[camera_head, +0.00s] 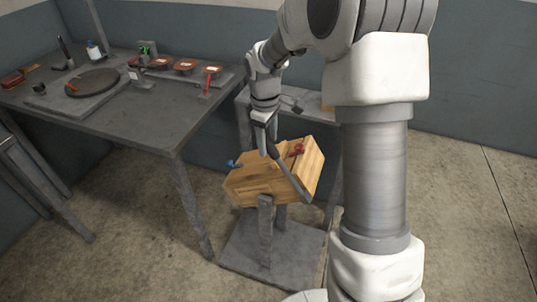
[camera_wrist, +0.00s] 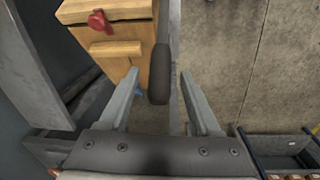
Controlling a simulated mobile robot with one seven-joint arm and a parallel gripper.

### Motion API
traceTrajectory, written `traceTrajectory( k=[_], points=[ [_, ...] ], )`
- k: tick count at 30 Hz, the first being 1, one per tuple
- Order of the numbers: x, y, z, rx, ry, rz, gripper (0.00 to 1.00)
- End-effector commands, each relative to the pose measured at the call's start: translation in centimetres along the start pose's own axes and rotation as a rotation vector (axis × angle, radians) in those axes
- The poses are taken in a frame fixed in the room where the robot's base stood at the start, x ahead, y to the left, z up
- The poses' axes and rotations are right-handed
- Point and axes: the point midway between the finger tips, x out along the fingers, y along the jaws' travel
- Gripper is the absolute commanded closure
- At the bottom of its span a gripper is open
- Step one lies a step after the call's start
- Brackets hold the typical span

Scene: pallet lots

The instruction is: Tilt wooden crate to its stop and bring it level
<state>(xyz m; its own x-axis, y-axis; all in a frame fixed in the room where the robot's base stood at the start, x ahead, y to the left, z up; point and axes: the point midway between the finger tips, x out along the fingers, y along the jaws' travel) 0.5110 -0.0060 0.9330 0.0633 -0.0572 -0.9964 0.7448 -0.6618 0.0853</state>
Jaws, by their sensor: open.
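The wooden crate (camera_head: 262,185) sits on a grey stand (camera_head: 265,235) between the workbench and my arm. Its top slopes in the head view, but I cannot tell how much is real tilt. A dark bar handle (camera_head: 290,178) runs along the crate's near side. A red knob (camera_head: 296,150) and a blue knob (camera_head: 232,163) are on the crate. My gripper (camera_head: 268,150) is at the crate's upper edge. In the wrist view, my gripper (camera_wrist: 158,82) is open, with the rounded end of the handle (camera_wrist: 160,75) between its fingers, apparently not clamped. The crate (camera_wrist: 127,45) lies to the upper left there.
A grey workbench (camera_head: 140,115) at left carries a round dark plate (camera_head: 90,82), bottles and several red-topped parts. A smaller grey table (camera_head: 245,105) stands behind the crate. In the wrist view, a rack with boxes (camera_wrist: 292,155) is at lower right. Concrete floor at right is clear.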

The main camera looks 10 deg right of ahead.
Motion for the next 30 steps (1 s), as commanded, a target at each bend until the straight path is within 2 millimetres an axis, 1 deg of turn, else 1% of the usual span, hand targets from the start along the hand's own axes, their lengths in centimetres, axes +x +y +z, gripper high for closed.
traceTrajectory(
  k=[1,3,6,9,13,20,23,27,29,30],
  points=[
    [1.3,-0.1,0.0,0.000,-0.002,-0.003,0.35],
    [2.4,-0.1,0.0,0.000,-0.001,-0.002,0.35],
    [3.7,0.0,0.0,0.000,0.000,-0.001,0.35],
    [4.5,0.0,0.0,0.000,-0.001,-0.001,0.35],
    [4.9,0.0,0.0,0.000,0.000,0.000,0.35],
    [4.9,0.0,0.0,0.000,0.001,0.001,0.35],
    [4.9,0.0,0.0,0.000,0.001,0.001,0.52],
    [4.9,0.0,0.0,0.000,0.001,0.001,0.77],
    [4.9,0.0,0.0,0.000,0.001,0.001,0.88],
    [4.9,0.0,0.0,0.000,0.001,0.001,0.95]
  ],
)
